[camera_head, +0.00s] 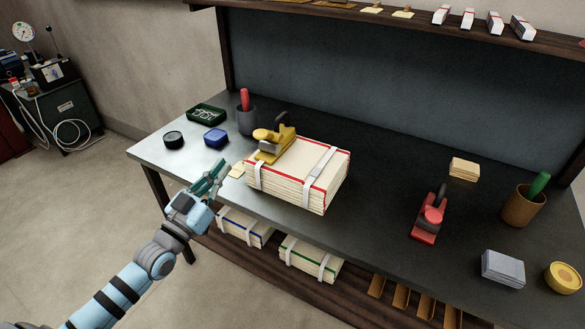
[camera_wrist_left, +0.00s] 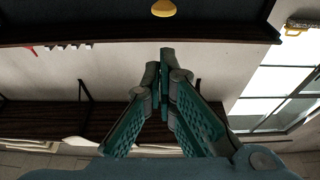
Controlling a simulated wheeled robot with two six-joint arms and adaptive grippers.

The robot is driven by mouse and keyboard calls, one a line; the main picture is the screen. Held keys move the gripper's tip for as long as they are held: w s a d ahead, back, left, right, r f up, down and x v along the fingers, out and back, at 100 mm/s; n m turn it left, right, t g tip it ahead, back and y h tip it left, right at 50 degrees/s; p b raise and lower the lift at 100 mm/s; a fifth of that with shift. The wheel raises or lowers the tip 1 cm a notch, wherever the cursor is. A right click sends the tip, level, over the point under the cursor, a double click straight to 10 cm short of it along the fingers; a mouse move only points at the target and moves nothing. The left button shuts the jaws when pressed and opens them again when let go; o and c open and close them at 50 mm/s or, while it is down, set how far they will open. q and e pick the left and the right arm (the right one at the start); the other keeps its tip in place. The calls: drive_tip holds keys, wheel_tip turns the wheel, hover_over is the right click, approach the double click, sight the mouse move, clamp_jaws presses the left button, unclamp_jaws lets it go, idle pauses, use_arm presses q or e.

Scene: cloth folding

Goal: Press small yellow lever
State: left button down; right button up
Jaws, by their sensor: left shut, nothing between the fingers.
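A yellow tool (camera_head: 273,136) with a dark grip sits on top of a red-edged, strapped stack (camera_head: 310,180) in the head view; its small lever is too small to tell apart from its body. My left gripper (camera_head: 221,168) is to the left of the stack, by the table's front edge, apart from the tool. Its green fingers (camera_wrist_left: 165,60) are shut and empty in the left wrist view. A yellow rounded thing (camera_wrist_left: 163,8) shows at the top of that view; I cannot tell what it is. My right gripper is not in view.
The workbench (camera_head: 385,210) also holds a red tool (camera_head: 430,215), a blue box (camera_head: 216,138), a black round item (camera_head: 174,140), a dark cup (camera_head: 246,118), a green tray (camera_head: 206,113) and a brown cup (camera_head: 525,205). The bench is clear between the stack and the red tool.

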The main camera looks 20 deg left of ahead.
use_arm(q)
drive_tip(key=w+d+r+m+g+p, duration=0.1)
drive_tip(key=w+r+p, duration=0.2)
drive_tip(key=r+p, duration=0.5)
drive_tip(key=w+r+g+p, duration=0.1)
drive_tip(key=w+r+p, duration=0.1)
drive_tip(key=r+p, duration=0.65)
wheel_tip(320, 180, down, 6)
drive_tip(key=n+g+y+b, duration=0.1)
drive_tip(key=g+b, duration=0.1)
drive_tip(key=g, duration=0.2)
drive_tip(key=shift+a, duration=0.3)
drive_tip(key=shift+w+b, duration=0.1)
drive_tip(key=shift+b, duration=0.2)
drive_tip(key=b, duration=0.2)
hover_over(257, 137)
drive_tip(key=s, duration=0.1)
wheel_tip(257, 137, down, 2)
drive_tip(key=f, duration=0.1)
drive_tip(key=w+f, duration=0.1)
drive_tip(key=f, duration=0.1)
drive_tip(key=shift+f, duration=0.7)
